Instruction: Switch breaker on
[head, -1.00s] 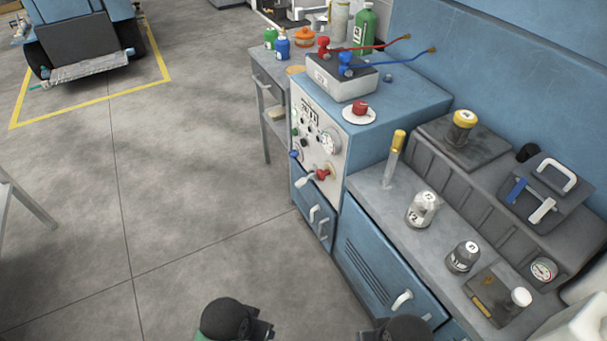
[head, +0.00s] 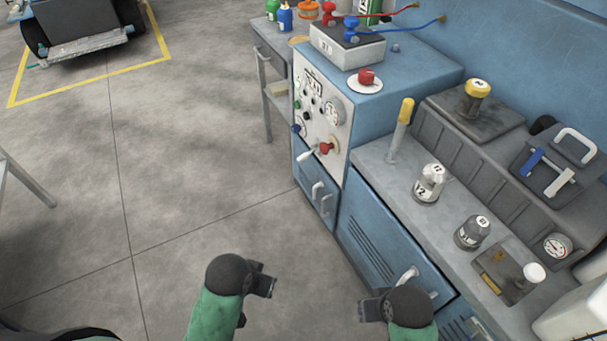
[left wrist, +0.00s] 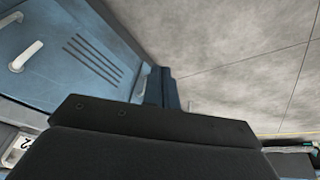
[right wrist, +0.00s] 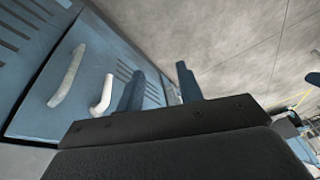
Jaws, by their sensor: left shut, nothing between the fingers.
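A blue lever (head: 533,162) and white handles sit on a dark unit at the right. I cannot tell which control is the breaker. My left gripper (head: 266,284) is shut and empty, below the panel in the head view; its fingers (left wrist: 162,88) touch in the left wrist view. My right gripper (head: 366,308) is apart from everything; its fingers (right wrist: 160,92) are spread and empty in the right wrist view.
Cabinet doors with white handles (head: 405,278) face my right gripper. Open concrete floor (head: 190,180) lies to the left.

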